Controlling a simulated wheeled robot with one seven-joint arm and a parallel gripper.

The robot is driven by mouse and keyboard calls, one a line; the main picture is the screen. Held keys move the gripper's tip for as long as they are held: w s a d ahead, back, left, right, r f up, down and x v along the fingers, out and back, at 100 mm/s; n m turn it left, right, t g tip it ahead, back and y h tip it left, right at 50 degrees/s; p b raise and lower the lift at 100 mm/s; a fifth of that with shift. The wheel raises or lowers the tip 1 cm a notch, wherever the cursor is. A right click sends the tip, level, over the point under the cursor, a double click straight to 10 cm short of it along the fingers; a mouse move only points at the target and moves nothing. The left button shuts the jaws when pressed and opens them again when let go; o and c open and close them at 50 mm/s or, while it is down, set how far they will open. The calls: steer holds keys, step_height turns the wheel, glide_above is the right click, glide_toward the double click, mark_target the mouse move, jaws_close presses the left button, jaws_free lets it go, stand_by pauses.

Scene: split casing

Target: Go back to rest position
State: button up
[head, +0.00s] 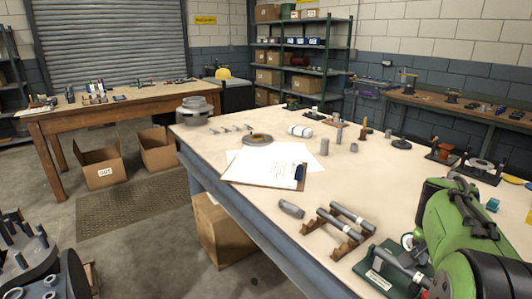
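My gripper cannot be made out in the head view, so whether it is open, shut or holding anything does not show. The long workbench (242,200) has a pale top and a blue-grey frame. On it are a grey flanged part (196,111), a flat ring (258,140), a clipboard with papers (266,168) and grey shafts on brown V-stands (338,230). A large green and dark grey body (452,230) fills the lower right; I cannot tell whether it is part of my arm.
Dark grey studded metal (40,265) is cut off at lower left. Open cardboard boxes (102,168) stand before a wooden bench (120,106). A closed box (222,232) is under the workbench. Shelving (303,58) stands behind.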

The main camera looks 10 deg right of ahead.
steer(key=s+a+r+n+t+y+p, duration=0.1)
steer(key=s+a+r+n+t+p, duration=0.3)
steer(key=a, duration=0.7)
steer(key=s+a+r+n+g+y+p, duration=0.1)
steer(key=a+r+n+p, duration=0.3)
steer(key=a, duration=0.7)
steer(key=s+a+n+t+y, duration=0.1)
steer(key=s+a+n+y, duration=0.1)
steer(key=s+a+n, duration=0.3)
steer(key=shift+s+a+r+n+p, duration=0.2)
steer(key=shift+s+a+n+p, duration=0.3)
steer(key=shift+a, duration=0.6)
steer(key=shift+w, duration=0.1)
